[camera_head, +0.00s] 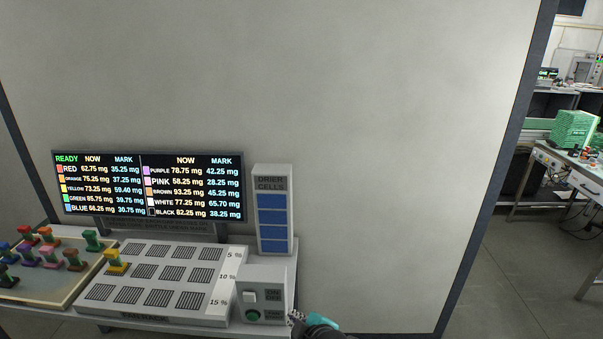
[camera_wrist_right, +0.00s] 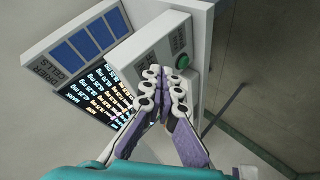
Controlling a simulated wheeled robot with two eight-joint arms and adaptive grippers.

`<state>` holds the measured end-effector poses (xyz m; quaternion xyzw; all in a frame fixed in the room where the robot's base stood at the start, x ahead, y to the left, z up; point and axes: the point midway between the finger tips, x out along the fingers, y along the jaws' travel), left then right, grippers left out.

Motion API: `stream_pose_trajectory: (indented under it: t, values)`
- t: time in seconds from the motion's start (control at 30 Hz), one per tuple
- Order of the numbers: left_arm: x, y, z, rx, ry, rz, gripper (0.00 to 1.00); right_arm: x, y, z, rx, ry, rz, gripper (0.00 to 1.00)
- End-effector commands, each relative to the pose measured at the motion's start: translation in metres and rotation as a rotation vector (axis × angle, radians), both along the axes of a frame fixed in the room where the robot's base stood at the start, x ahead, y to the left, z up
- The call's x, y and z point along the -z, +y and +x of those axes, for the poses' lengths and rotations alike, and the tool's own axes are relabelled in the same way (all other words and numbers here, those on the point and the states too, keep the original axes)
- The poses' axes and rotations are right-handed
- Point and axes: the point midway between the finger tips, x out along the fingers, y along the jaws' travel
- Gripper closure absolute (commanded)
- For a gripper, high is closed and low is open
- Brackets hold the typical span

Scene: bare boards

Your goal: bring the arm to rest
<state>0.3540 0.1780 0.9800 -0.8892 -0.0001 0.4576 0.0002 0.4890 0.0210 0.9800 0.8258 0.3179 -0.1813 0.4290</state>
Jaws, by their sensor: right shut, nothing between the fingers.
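My right gripper (camera_head: 299,319) shows at the bottom of the head view, just right of the control box's lower right corner. In the right wrist view the right gripper (camera_wrist_right: 163,78) is shut with its fingertips together and nothing between them. Its fingertips appear in front of the grey control box (camera_wrist_right: 150,50), near the green button (camera_wrist_right: 182,62); I cannot tell whether they touch it. In the head view the control box (camera_head: 263,275) shows a white switch and a green button (camera_head: 252,315). My left gripper is not in view.
A screen (camera_head: 148,187) lists colours and weights. A panel with blue cells (camera_head: 272,215) stands beside it. A slotted rack (camera_head: 165,280) holds a yellow piece (camera_head: 116,262). A tray (camera_head: 40,295) holds several coloured pieces. Open floor (camera_head: 500,265) lies right of the wall.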

Motion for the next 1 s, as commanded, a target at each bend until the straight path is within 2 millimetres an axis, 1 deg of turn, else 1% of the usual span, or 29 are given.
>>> stream_pose_trajectory:
  t: [0.03,0.07,0.1,0.17,0.2,0.27,0.3,0.4,0.5,0.6,1.0]
  values:
    - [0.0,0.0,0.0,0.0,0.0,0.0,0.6,-0.004,-0.03,-0.009,0.101,0.062,0.044,1.0]
    - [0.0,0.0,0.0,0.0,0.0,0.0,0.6,-0.006,-0.045,-0.015,0.163,0.101,0.078,1.0]
    - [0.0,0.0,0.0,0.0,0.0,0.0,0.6,-0.007,-0.065,-0.024,0.249,0.151,0.121,1.0]
    - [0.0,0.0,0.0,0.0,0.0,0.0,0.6,-0.008,-0.095,-0.04,0.382,0.223,0.187,1.0]
    - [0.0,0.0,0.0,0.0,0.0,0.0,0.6,-0.008,-0.113,-0.052,0.47,0.266,0.231,1.0]
    - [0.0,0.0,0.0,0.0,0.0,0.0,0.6,-0.008,-0.137,-0.07,0.598,0.32,0.293,1.0]
    - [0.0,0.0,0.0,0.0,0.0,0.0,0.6,-0.007,-0.151,-0.082,0.678,0.353,0.333,1.0]
    - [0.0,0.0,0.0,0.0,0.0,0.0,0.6,-0.004,-0.177,-0.108,0.845,0.412,0.415,1.0]
    - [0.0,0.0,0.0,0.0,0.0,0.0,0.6,-0.001,-0.192,-0.126,0.956,0.444,0.469,1.0]
    - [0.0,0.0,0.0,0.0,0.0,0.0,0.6,0.0,-0.199,-0.135,1.012,0.459,0.496,1.0]
    - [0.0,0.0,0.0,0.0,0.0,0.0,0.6,0.0,-0.2,-0.136,1.023,0.463,0.504,1.0]
